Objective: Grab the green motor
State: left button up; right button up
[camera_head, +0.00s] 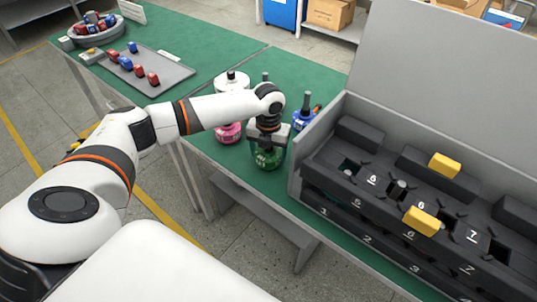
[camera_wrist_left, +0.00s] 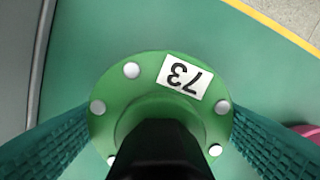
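The green motor (camera_head: 268,158) stands on the green table below my left gripper, partly hidden by it. In the left wrist view I look down on the green motor (camera_wrist_left: 122,112), with its round bolted flange, a "73" label and a dark shaft. My left gripper (camera_head: 268,147) points down over it. In the wrist view its two ridged fingers meet the flange's left and right edges, so it looks shut on the motor. My right gripper is not in view.
A pink motor (camera_head: 229,132), a white one (camera_head: 232,80) and a blue one (camera_head: 304,116) stand close around. A grey rack (camera_head: 318,142) with numbered slots and yellow blocks is at right. A grey tray (camera_head: 172,74) lies at the far left.

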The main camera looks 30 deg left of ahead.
pick_arm(q)
jog(key=shift+w+r, duration=0.1)
jog(key=c, duration=0.7)
